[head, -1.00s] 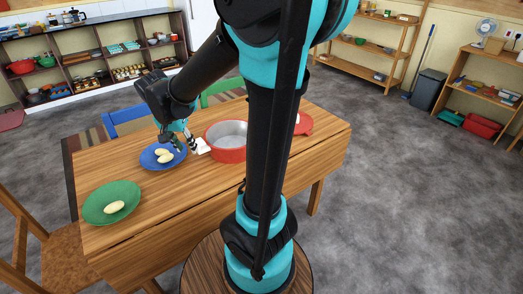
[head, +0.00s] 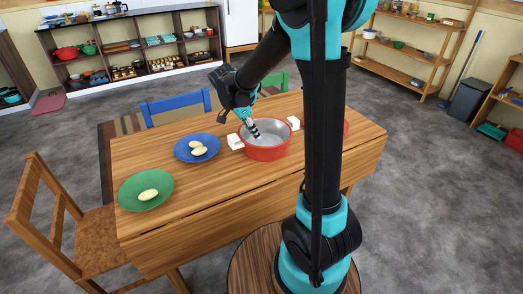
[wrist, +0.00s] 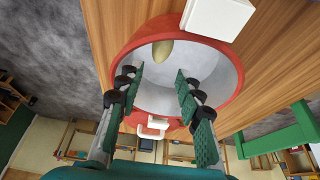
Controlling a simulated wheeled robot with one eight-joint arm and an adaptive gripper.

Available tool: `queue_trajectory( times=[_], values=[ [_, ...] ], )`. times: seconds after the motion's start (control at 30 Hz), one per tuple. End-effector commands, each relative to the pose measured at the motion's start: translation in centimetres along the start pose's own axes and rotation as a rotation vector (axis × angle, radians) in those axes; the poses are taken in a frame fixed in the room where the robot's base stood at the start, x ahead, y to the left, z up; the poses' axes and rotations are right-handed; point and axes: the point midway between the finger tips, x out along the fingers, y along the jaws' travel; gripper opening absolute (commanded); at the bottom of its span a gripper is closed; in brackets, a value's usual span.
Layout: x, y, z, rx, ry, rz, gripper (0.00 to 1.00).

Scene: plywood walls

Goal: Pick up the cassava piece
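A yellowish-brown rounded piece (wrist: 163,49), perhaps the cassava piece, lies inside the red pot (wrist: 133,47) near its wall in the wrist view. My gripper (wrist: 160,72) is open and empty, its green-padded fingers reaching over the pot with the piece just beyond the tips. In the head view my gripper (head: 255,136) is at the red pot (head: 266,154), and the piece inside cannot be made out. Pale oval pieces (head: 198,150) lie on the blue plate (head: 180,150). Another pale piece (head: 148,194) lies on the green plate (head: 130,186). I cannot tell which kind these are.
The wooden table (head: 215,195) is clear in front of the plates. A blue chair (head: 176,107) and a wooden chair (head: 58,225) stand at its edges. Shelves line the walls.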

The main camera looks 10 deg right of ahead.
Motion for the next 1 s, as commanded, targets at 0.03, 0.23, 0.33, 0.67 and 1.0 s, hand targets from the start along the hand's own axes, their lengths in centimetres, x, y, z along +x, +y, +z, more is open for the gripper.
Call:
queue_trajectory(
  times=[0.03, 0.23, 0.33, 0.67, 1.0],
  values=[
    [0.9, 0.0, 0.0, 0.001, 0.000, 0.000, 0.36],
    [2.9, 0.0, 0.0, 0.001, 0.000, -0.001, 0.36],
    [3.3, 0.0, 0.0, 0.000, 0.000, -0.001, 0.36],
    [7.5, -0.2, 0.2, 0.001, 0.000, 0.000, 0.36],
    [8.3, -0.2, 0.2, -0.001, 0.000, -0.001, 0.36]
  ],
)
